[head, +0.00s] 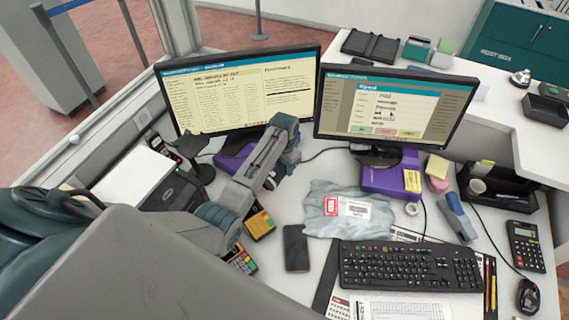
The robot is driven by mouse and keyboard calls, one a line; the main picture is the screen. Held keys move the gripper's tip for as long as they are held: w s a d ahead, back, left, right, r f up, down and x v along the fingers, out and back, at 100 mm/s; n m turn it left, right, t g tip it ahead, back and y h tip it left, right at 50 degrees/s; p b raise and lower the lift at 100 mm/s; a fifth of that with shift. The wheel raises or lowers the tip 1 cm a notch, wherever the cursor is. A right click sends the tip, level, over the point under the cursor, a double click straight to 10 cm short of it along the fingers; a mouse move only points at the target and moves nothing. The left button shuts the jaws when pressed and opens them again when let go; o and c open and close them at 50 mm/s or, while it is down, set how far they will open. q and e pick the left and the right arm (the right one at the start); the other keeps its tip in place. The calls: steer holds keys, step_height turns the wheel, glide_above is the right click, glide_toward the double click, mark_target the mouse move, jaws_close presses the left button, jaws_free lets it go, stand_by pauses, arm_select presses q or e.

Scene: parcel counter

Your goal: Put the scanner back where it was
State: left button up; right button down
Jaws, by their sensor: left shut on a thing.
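My left arm reaches in from the left over the counter. Its gripper (276,174) is in front of the left monitor's purple base, shut on a dark thing with a bit of red, taken to be the scanner (270,182). The arm and gripper hide most of it, so its shape and its height above the counter cannot be told. A dark stand (201,172) with a round foot stands left of the gripper, beside the label printer; it looks like a scanner holder, and nothing clear sits in it. My right gripper is not in view.
Two monitors (240,90) (392,108) stand behind. A grey parcel bag (350,208), phone (297,247), keyboard (410,266) and blue stapler-like tool (456,217) lie right of the arm. A card terminal (260,223) and printer (172,190) crowd the left side.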

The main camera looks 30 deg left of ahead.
arm_select(q)
steer(key=shift+d, duration=0.1)
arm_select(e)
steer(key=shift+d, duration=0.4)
arm_select(q)
steer(key=shift+f, duration=0.15)
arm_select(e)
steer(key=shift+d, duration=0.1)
arm_select(q)
steer(key=shift+f, duration=0.5)
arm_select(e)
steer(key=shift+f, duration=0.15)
